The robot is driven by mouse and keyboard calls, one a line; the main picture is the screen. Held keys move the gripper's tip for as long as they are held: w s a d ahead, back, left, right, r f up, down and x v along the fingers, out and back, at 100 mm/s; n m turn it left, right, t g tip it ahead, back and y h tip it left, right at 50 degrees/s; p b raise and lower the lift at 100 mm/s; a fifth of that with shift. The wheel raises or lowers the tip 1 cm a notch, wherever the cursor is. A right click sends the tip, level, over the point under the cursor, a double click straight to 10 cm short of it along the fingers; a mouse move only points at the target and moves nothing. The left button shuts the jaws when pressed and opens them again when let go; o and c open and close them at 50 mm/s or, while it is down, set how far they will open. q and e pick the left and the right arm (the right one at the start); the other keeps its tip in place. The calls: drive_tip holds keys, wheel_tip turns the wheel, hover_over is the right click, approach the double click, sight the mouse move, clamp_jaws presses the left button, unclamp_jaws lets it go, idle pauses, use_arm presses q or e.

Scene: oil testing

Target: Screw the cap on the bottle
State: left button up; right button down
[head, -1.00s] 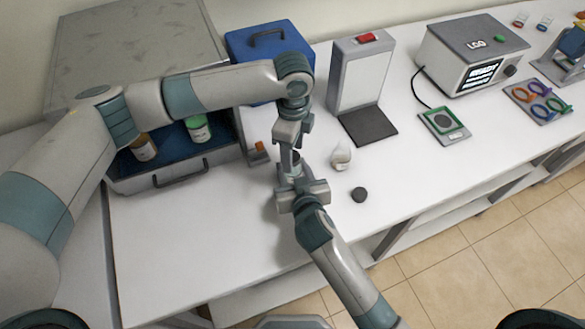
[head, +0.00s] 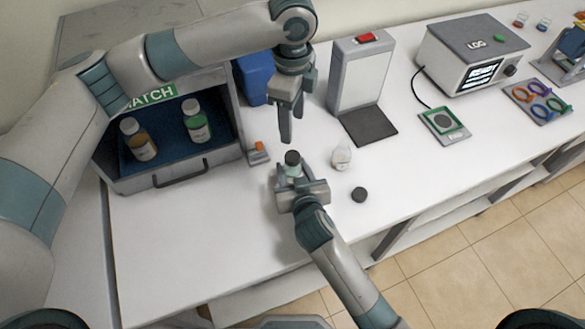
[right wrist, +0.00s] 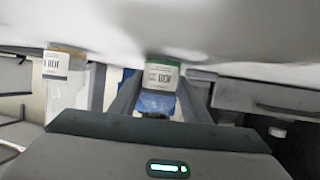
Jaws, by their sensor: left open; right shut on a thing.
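A small bottle (head: 293,171) with a dark cap (head: 292,157) on top stands between the fingers of my right gripper (head: 300,188), which is shut on it just above the table. The cap looks seated on the bottle's mouth; how tight it is cannot be told. My left gripper (head: 287,133) points down, open and empty, a little above the cap. A second small pale bottle (head: 342,158) stands to the right on the table, and a loose black cap (head: 359,194) lies near it. In the right wrist view a labelled bottle (right wrist: 159,78) shows between the finger shapes.
A hatch box (head: 180,168) holding an orange bottle (head: 138,139) and a green bottle (head: 196,121) stands at the left. A grey stand (head: 360,75), a boxy instrument (head: 470,55) and coloured rings (head: 540,100) are to the right. The front left of the table is clear.

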drive_tip(key=c, duration=0.9)
unclamp_jaws()
drive_tip(key=shift+b+v, duration=0.3)
drive_tip(key=shift+v, duration=0.5)
use_arm(q)
wheel_tip(320, 180, down, 4)
drive_tip(key=b, duration=0.4)
drive_tip(key=shift+f, duration=0.2)
use_arm(e)
drive_tip(key=v, duration=1.4)
drive_tip(key=shift+s+f, duration=0.15)
drive_tip(key=shift+s, duration=0.05)
use_arm(q)
drive_tip(key=shift+f, duration=0.15)
use_arm(e)
drive_tip(key=shift+v, duration=0.75)
